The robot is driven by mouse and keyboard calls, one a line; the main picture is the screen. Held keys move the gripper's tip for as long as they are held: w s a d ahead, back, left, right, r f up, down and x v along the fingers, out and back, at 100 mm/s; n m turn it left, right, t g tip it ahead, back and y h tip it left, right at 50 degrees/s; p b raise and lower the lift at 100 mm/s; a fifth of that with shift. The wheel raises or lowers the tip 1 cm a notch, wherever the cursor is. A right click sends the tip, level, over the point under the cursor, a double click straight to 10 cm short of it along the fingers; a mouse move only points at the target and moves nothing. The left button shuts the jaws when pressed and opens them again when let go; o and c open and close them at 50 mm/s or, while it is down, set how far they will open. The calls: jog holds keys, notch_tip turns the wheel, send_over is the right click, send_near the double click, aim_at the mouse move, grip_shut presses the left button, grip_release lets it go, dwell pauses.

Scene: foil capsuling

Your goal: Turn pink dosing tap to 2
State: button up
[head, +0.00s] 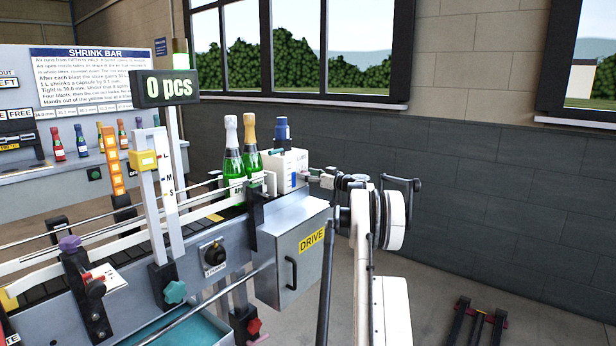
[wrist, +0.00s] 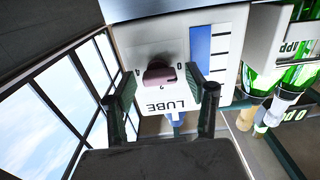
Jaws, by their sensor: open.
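The pink dosing tap (wrist: 160,75) is a dark pink bar-shaped knob on the white LUBE box (wrist: 166,35). In the wrist view its bar lies roughly level across the picture. Small marks surround it, and one below it looks like a 2; I cannot tell which mark it points to. My gripper (wrist: 163,73) is open, with one finger on each side of the tap and gaps visible. In the head view my gripper (head: 317,177) is at the right side of the LUBE box (head: 290,165), and the tap cannot be made out.
Two green bottles (head: 233,166) stand on the conveyor left of the box, close to my gripper in the wrist view. The grey DRIVE cabinet (head: 291,250) is below. Free room lies to the right, before the wall.

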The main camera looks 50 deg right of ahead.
jog(key=c, duration=1.1)
jog(key=shift+m, duration=0.4)
jog(key=m, duration=0.6)
jog(key=m+p, duration=0.1)
jog(key=m, duration=0.5)
jog(key=shift+d+m, duration=0.2)
jog(key=shift+m, duration=0.1)
jog(key=shift+f+m, duration=0.1)
jog(key=shift+m, duration=2.2)
